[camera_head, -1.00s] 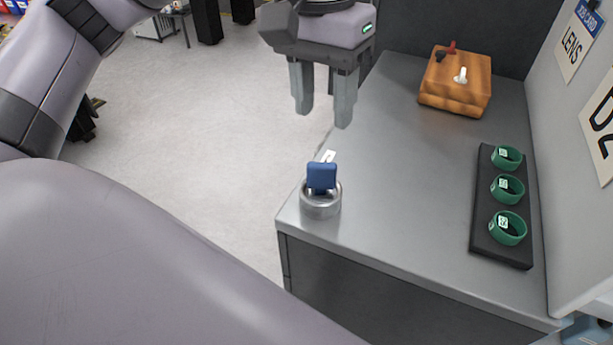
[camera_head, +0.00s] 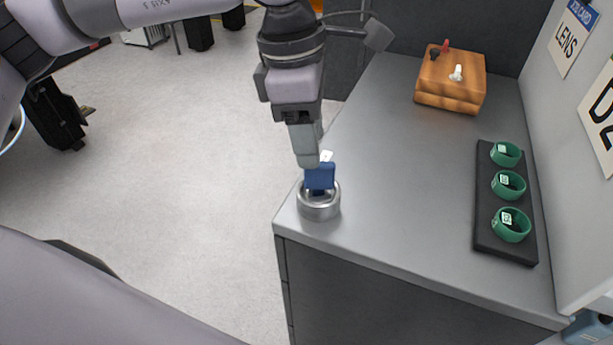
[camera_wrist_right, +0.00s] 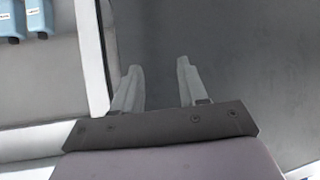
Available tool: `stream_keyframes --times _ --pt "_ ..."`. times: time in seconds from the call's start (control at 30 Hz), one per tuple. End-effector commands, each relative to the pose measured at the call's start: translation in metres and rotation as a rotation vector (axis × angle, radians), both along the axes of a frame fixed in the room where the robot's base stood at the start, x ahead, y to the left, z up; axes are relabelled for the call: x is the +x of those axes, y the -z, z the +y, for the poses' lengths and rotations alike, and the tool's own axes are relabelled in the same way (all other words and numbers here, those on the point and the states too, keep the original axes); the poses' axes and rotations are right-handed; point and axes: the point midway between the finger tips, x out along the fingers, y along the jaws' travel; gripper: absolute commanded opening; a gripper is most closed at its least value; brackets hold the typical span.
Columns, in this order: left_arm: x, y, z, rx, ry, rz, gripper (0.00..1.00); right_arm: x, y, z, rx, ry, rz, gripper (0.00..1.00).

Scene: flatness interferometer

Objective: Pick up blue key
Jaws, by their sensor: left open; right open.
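The blue key (camera_head: 320,177) stands upright in a round metal holder (camera_head: 319,205) at the near left corner of the grey bench. A small white tag shows behind its head. My left gripper (camera_head: 308,160) is just above and behind the key, seen nearly edge-on, with its fingertips close to the key's head. It is open; I cannot tell whether a finger touches the key. In the right wrist view my right gripper (camera_wrist_right: 158,82) is open with nothing between its fingers, away from the key.
A black tray (camera_head: 509,242) with several green rings (camera_head: 510,225) lies at the bench's right. A wooden block (camera_head: 451,80) with red, black and white pieces stands at the back. A wall with signs borders the right. The bench's middle is clear. Blue items (camera_wrist_right: 176,18) show in the right wrist view.

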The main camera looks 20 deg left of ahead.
Motion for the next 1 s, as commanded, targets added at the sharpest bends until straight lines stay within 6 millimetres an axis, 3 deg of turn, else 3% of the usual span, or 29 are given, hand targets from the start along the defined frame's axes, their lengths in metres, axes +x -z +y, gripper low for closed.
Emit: stream_keyframes --times 0.27,0.7,0.97,1.0 --pt "0.002 0.014 -0.005 -0.007 -0.084 0.011 0.47 0.000 -0.001 0.000 0.000 0.000 0.000 0.43" --pt "0.007 0.068 -0.018 -0.007 -0.082 0.011 0.47 0.000 -0.011 0.000 0.000 0.000 0.000 0.43" --pt "0.008 0.072 -0.019 -0.009 -0.081 0.009 0.47 0.000 -0.011 0.000 0.000 0.000 0.000 0.43" --pt "0.008 0.072 -0.019 -0.008 -0.081 0.009 0.40 0.000 -0.011 0.000 0.000 0.000 0.000 0.43"
